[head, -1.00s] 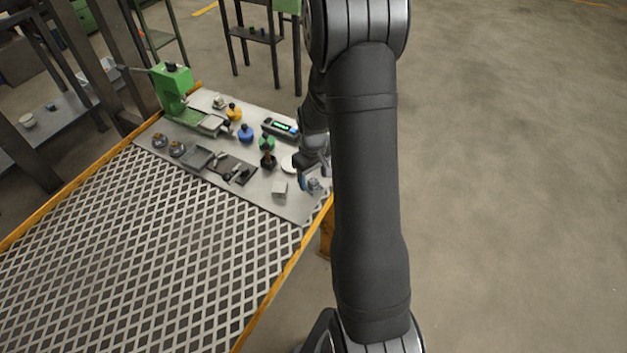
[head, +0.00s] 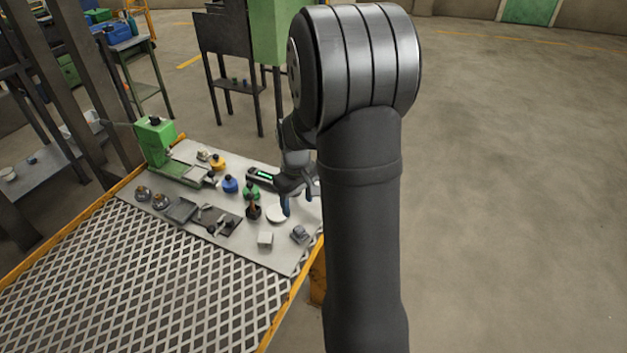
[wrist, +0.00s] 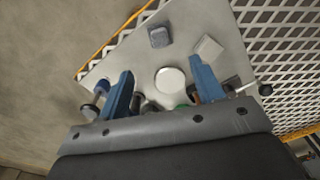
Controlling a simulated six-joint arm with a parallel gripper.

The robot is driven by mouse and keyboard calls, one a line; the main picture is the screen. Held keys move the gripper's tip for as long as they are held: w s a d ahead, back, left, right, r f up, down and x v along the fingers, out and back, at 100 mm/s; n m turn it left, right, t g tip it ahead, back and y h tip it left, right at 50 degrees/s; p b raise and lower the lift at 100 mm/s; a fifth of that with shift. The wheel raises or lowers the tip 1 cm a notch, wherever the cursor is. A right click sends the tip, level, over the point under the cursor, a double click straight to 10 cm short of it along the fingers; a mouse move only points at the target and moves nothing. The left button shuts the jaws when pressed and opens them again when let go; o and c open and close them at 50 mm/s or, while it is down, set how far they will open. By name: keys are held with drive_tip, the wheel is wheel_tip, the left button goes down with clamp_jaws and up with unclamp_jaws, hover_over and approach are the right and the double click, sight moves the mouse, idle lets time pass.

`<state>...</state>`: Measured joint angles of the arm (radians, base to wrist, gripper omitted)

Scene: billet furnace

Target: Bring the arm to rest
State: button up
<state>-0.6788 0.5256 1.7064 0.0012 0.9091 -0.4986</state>
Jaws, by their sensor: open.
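My gripper (head: 299,200) is in the head view above the right end of the grey bench plate (head: 285,260), partly hidden behind my own arm. In the wrist view my gripper (wrist: 160,90) shows two blue fingers spread wide apart. Nothing is between them but the view down to the plate. A white round dish (wrist: 171,80) lies below, seen between the fingers. A dark blue-grey block (wrist: 159,37) and a pale square block (wrist: 208,47) lie beyond the fingertips.
A green press (head: 156,140) stands at the plate's far left. Blue (head: 230,183), yellow (head: 218,162) and green (head: 251,190) bottles and a display unit (head: 262,175) stand on the plate. A metal grating (head: 150,280) fills the bench front. Open floor (head: 510,200) lies to the right.

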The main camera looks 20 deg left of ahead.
sight(299, 228)
wheel_tip(299, 228, down, 12)
drive_tip(key=shift+f, duration=0.1)
drive_tip(key=shift+r, duration=1.4)
drive_tip(key=shift+f, duration=0.1)
